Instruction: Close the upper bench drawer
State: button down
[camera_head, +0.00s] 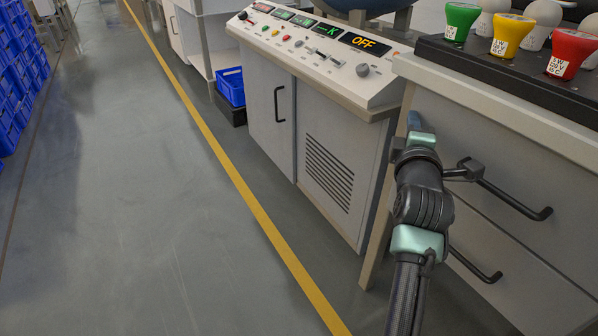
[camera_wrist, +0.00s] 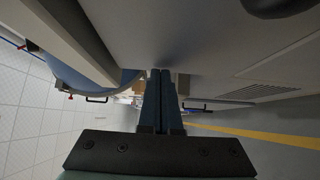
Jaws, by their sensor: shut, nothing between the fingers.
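The upper bench drawer (camera_head: 500,165) has a plain grey front under the pale bench top at the right of the head view. Its black bar handle (camera_head: 515,200) slants down to the right. The drawer front looks close to flush under the bench top; I cannot tell whether a small gap remains. My gripper (camera_head: 413,122) is at the left end of the drawer front, its dark blue fingers pointing away along the bench. In the wrist view the fingers (camera_wrist: 160,75) are together and empty, alongside a grey front. A black handle (camera_wrist: 278,8) shows at that view's top edge.
A lower drawer handle (camera_head: 478,265) is below, partly behind my arm. A control console (camera_head: 330,60) on a grey cabinet stands beyond. Green, yellow (camera_head: 510,35) and red bulb holders stand on a black rack on the bench.

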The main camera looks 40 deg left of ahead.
jog(key=shift+w+d+r, duration=0.2)
jog(key=shift+w+d, duration=0.05)
jog(key=shift+w, duration=0.1)
